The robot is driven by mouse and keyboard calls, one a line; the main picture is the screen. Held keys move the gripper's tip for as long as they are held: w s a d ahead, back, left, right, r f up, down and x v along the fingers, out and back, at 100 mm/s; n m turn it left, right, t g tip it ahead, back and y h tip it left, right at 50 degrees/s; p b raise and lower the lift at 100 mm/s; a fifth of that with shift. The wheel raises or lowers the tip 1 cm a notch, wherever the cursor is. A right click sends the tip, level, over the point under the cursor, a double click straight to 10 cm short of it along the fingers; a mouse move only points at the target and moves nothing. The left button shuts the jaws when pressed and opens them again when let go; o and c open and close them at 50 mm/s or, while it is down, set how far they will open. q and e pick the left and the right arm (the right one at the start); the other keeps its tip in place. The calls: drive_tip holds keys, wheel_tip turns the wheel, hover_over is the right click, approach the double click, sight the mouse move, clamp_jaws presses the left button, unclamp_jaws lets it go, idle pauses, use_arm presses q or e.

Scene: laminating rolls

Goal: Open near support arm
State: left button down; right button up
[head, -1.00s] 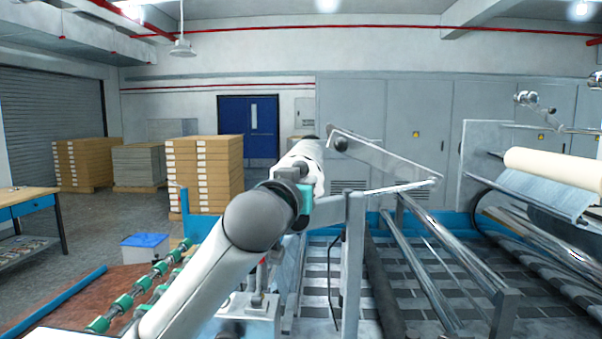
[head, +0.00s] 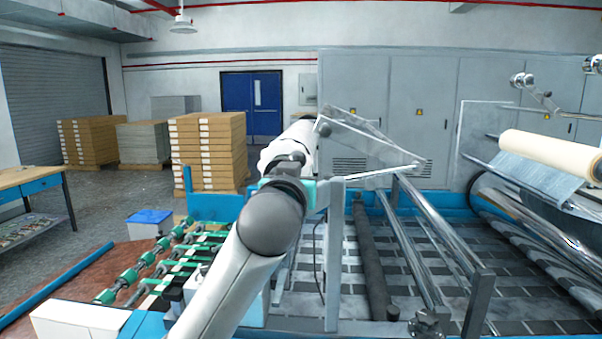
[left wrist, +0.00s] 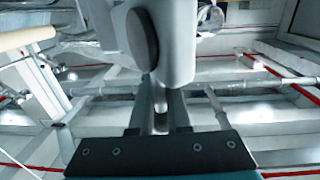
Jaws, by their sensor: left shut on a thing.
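The near support arm (head: 372,142) is a pale metal arm running from a pivot near my left arm rightward and down to a joint. A lower bar (head: 375,177) meets it there, above a grey upright post (head: 334,255). In the head view my left arm reaches up beside the post, and its wrist hides the fingertips. In the left wrist view my left gripper (left wrist: 161,108) is shut on a narrow metal piece below a large grey block (left wrist: 175,45) with a dark oval. I cannot tell exactly which part it grips. My right gripper is out of view.
A dark roller (head: 370,260) and chrome bars (head: 440,250) lie right of the post. A cream roll (head: 550,158) sits on the machine at far right. Green rollers (head: 150,258) are at left. Stacked cartons (head: 207,150) stand behind, with open floor at left.

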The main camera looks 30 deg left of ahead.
use_arm(q)
drive_tip(key=shift+a, duration=0.1)
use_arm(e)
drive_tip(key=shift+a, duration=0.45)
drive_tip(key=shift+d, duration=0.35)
use_arm(q)
drive_tip(key=c, duration=1.2)
unclamp_jaws()
drive_tip(key=shift+s, duration=0.15)
drive_tip(key=shift+c, duration=0.2)
drive_tip(key=o, duration=0.3)
drive_tip(key=shift+s+r, duration=0.15)
drive_tip(key=shift+s, duration=0.15)
drive_tip(key=shift+o, duration=0.3)
drive_tip(key=shift+w, duration=0.15)
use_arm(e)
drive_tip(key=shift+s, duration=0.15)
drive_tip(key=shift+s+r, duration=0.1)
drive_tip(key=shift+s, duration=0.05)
